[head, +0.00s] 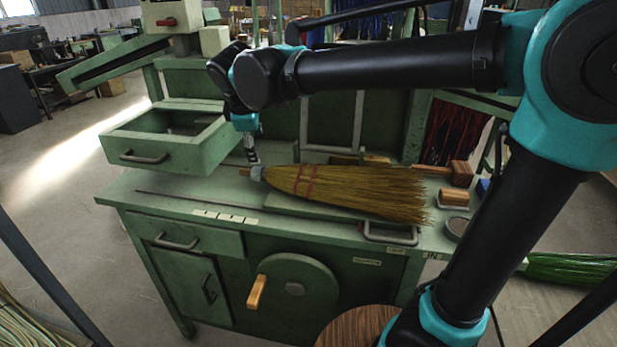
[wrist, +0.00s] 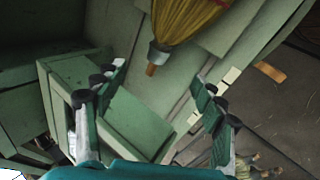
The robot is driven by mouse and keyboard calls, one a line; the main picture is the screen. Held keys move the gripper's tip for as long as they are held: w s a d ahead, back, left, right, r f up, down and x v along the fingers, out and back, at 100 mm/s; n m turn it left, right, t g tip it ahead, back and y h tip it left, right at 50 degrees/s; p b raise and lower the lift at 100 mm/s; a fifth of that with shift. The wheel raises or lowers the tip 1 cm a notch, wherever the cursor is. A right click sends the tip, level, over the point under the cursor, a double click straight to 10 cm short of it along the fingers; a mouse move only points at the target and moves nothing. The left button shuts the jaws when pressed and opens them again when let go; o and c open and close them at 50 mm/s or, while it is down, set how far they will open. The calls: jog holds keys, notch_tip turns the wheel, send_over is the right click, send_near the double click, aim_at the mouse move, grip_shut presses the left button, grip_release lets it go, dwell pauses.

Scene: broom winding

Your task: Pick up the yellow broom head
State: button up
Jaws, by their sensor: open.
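The yellow broom head (head: 345,190) lies on its side on the green workbench, bristles fanned toward the right. Red stitching crosses it near its narrow left end, which has a grey collar and a short wooden stub. In the wrist view the broom head (wrist: 184,18) shows at the top, with its collar and stub pointing down into the space ahead of my fingers. My gripper (head: 251,150) is above and just left of the collar in the head view. In the wrist view my gripper (wrist: 158,88) has its fingers wide apart, with nothing between them.
The green workbench (head: 170,203) has an open drawer box (head: 165,155) at the left, close to my gripper. A wooden block (head: 454,196) and a metal handle lie near the bristle end. A hand wheel (head: 295,289) is on the bench front. Green bristles (head: 570,268) show at the right.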

send_near(265, 170)
jog(key=x, duration=0.4)
jog(key=shift+w+a+f, duration=0.25)
jog(key=shift+d+x, duration=0.2)
jog(key=shift+x, duration=2.9)
jog(key=shift+s, duration=0.2)
jog(key=c, duration=1.5)
